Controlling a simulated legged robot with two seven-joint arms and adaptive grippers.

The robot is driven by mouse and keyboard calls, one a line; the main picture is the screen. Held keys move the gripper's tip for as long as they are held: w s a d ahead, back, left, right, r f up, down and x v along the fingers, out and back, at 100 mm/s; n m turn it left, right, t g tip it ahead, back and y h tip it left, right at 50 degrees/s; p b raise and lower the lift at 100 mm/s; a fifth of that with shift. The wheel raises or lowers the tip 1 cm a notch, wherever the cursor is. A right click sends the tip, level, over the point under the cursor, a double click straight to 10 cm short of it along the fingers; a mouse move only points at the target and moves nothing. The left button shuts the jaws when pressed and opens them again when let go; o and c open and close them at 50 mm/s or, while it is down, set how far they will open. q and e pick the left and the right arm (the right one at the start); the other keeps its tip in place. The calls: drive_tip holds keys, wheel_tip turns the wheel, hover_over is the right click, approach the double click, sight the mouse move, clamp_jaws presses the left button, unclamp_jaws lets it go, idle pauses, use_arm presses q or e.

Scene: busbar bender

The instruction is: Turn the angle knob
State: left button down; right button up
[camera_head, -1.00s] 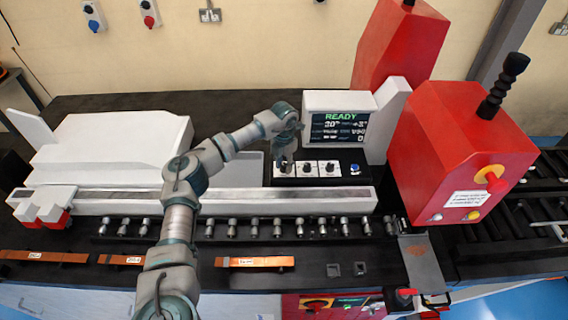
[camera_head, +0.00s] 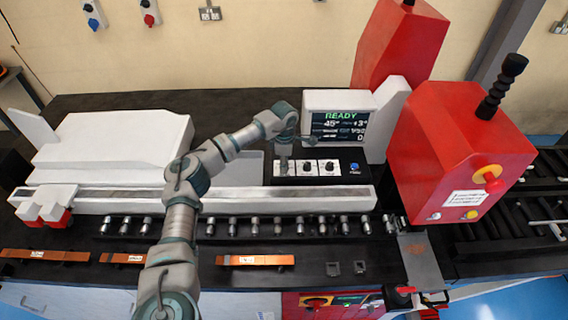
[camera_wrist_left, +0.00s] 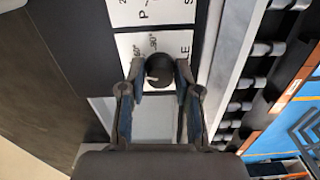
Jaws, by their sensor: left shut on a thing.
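The angle knob (camera_wrist_left: 159,66) is a round black knob with a pale pointer mark, on a white plate with degree markings, in the left wrist view. My left gripper (camera_wrist_left: 160,80) is shut on it, one finger on each side. In the head view my left gripper (camera_head: 284,154) points down at the leftmost plate of the control box (camera_head: 345,158) and hides that knob. The display (camera_head: 340,126) above reads READY, with a first value that looks like 45°. My right gripper is not in view.
Two more knobs on white plates, a middle one (camera_head: 308,167) and a right one (camera_head: 328,167), sit beside the gripped one. A blue button (camera_head: 354,167) is farther right. A white rail (camera_head: 240,203) runs in front, and a red machine head (camera_head: 450,150) stands at right.

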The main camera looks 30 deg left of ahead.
use_arm(q)
drive_tip(key=m, duration=0.6)
drive_tip(key=shift+f, duration=0.15)
drive_tip(key=m, duration=0.6)
drive_tip(key=shift+m, duration=0.4)
drive_tip(key=c, duration=0.8)
unclamp_jaws()
drive_tip(key=shift+w, duration=0.1)
wheel_tip(320, 180, up, 12)
drive_tip(key=shift+f, duration=0.15)
